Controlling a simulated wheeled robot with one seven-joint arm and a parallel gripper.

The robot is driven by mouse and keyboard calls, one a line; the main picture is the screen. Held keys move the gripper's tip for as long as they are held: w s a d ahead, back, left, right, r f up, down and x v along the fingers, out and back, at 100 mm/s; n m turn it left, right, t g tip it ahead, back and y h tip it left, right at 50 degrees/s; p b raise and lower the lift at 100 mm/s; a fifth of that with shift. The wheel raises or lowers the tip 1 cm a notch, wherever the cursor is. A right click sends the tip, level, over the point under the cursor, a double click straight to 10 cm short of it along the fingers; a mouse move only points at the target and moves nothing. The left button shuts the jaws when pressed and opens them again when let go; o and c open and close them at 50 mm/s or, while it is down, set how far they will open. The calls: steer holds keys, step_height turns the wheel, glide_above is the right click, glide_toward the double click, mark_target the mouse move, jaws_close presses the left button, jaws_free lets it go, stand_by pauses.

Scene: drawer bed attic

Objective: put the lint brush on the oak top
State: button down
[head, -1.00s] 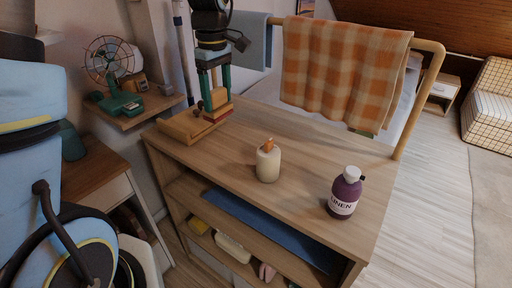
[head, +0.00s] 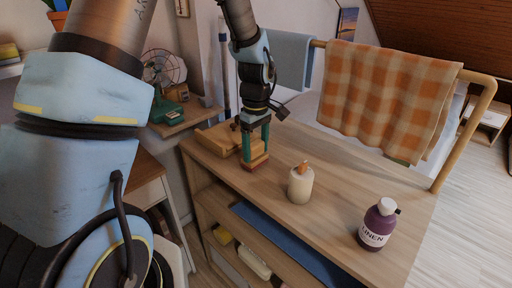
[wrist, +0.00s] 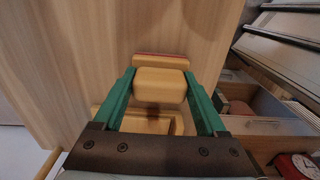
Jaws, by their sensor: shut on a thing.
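My gripper (head: 256,146) has green fingers and is shut on the lint brush (head: 256,163), a small wooden block with a red strip along its edge. The brush is at or just above the left part of the oak top (head: 335,170); I cannot tell if it touches. In the wrist view the brush (wrist: 160,84) sits between the two fingers, with bare oak top (wrist: 90,50) around it.
A shallow wooden tray (head: 212,139) is just behind the brush. A rail with an orange checked towel (head: 385,98) rises at the back. Shelves are below.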

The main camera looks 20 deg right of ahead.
mark_target(256, 144)
steer(key=shift+f, duration=0.15)
jaws_free()
step_height(256, 144, up, 12)
steer(key=b, duration=0.2)
steer(key=s+a+f+m, duration=0.1)
steer(key=a+m, duration=0.1)
steer(key=a, duration=0.7)
steer(key=s+a+f+m+t, duration=0.1)
steer(key=s+a+f+m, duration=0.1)
steer(key=a, duration=0.6)
steer(key=s+a+f+m, duration=0.2)
steer(key=a, duration=0.7)
steer(key=shift+s+a+m+t, duration=0.2)
steer(key=shift+a+m+t, duration=0.1)
steer(key=shift+f, duration=0.1)
